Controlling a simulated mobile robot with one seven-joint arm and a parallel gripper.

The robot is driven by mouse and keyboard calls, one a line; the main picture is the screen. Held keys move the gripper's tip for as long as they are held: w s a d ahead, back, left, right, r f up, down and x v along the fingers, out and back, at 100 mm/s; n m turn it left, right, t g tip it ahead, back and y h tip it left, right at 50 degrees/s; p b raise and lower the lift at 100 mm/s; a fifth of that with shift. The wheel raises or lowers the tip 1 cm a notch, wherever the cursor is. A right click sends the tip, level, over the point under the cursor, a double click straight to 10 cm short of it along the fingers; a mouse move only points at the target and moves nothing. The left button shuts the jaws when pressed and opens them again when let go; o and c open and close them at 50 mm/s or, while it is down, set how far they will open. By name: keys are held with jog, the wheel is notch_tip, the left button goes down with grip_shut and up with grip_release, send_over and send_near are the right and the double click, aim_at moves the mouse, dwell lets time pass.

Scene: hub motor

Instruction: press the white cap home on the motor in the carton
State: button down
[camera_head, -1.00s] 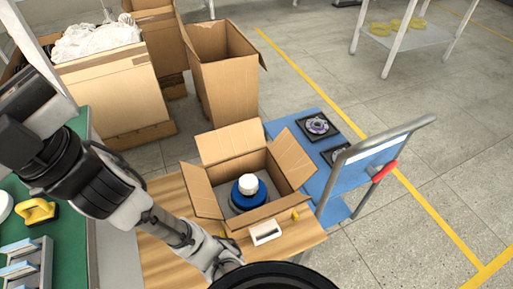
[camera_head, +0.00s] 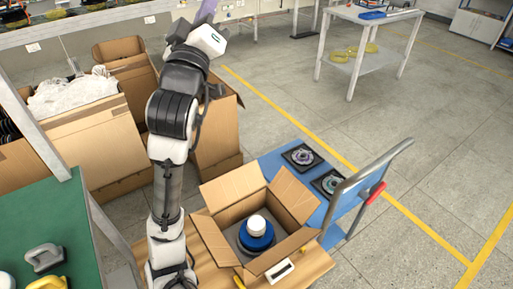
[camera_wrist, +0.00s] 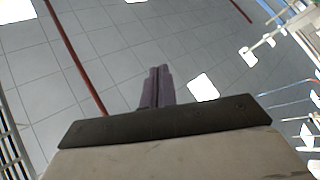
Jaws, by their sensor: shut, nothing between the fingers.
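The white cap (camera_head: 257,224) sits on top of the blue motor (camera_head: 258,242) inside the open carton (camera_head: 235,187). I cannot tell from here whether a gap is left between cap and motor. The carton's flaps are folded outward, and its walls hide the motor's lower part. My gripper (camera_head: 207,10) is raised high, well above and away from the carton, at the top of the head view. Its purple fingers (camera_wrist: 157,86) are together and empty in the wrist view, which shows a tiled ceiling with lights beyond them.
The carton stands on a wooden table (camera_head: 311,267) with a white-framed item (camera_head: 279,270) beside it. Behind is a blue cart (camera_head: 283,170) with a grey handle (camera_head: 372,165) and dark square trays. Larger cartons (camera_head: 117,140) stand at left, near a green bench (camera_head: 50,222).

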jog(key=w+d+f+g+h+p, duration=0.1)
jog(key=w+d+f+g+h, duration=0.1)
jog(key=w+d+f+g, duration=0.6)
jog(key=n+g+y, duration=0.5)
jog(key=g+y, duration=0.2)
jog(key=g, duration=0.8)
send_over(256, 222)
jog(key=shift+f, duration=21.35)
jog(key=shift+f+b, duration=1.2)
jog(key=shift+f, duration=1.3)
jog(key=shift+f+p, duration=0.1)
jog(key=shift+p, duration=0.3)
